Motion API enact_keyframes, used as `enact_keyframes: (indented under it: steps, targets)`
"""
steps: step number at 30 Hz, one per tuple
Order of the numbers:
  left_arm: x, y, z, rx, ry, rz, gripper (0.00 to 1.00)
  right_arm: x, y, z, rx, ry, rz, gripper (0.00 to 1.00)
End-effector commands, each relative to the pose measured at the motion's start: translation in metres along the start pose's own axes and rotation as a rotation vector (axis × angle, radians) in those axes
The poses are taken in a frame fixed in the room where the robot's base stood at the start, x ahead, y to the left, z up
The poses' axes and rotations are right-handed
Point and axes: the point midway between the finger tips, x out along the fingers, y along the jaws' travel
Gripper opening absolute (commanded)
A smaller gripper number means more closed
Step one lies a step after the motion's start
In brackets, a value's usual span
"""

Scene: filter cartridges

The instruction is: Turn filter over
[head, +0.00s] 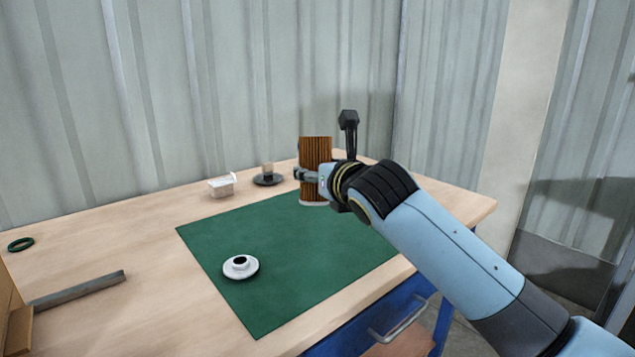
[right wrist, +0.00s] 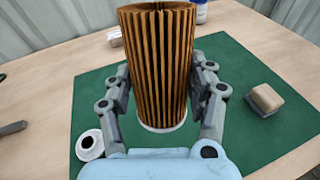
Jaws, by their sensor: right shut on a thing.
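The filter (head: 316,152) is a brown pleated cylinder with a pale ring at its lower end. It stands upright over the back part of the green mat (head: 215,243). My right gripper (head: 308,176) is shut on it, with one finger on each side. In the right wrist view the filter (right wrist: 158,65) fills the space between the fingers, and its pale end ring shows at the bottom. I cannot tell whether that ring touches the mat. My left gripper is not in view.
A white flanged cap (head: 240,267) lies on the mat's front left. A white tub (head: 222,185) and a dark dish (head: 268,179) stand behind the mat. A green ring (head: 20,244) and a grey bar (head: 78,290) lie left. A tan block (right wrist: 265,99) sits on the mat.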

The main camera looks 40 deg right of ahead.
Motion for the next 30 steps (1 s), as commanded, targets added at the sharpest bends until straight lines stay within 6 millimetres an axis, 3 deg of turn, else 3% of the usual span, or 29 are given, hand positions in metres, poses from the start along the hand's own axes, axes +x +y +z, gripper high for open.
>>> enact_keyframes:
  steps: [1, 3, 12, 19, 30]
  targets:
    - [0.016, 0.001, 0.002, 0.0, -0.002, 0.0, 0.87, 0.003, -0.004, -0.028, -0.019, -0.036, 0.0, 0.17]
    - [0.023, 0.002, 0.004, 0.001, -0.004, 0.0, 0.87, 0.003, -0.007, -0.039, -0.039, -0.099, 0.002, 0.17]
    - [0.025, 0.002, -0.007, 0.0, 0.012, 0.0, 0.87, 0.003, -0.008, -0.043, -0.069, -0.221, 0.003, 0.17]
    - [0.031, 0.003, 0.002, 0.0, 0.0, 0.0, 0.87, 0.004, -0.008, -0.049, -0.071, -0.23, 0.004, 0.17]
    - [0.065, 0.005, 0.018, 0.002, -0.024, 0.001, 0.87, 0.011, -0.011, -0.08, -0.071, -0.227, 0.003, 0.17]
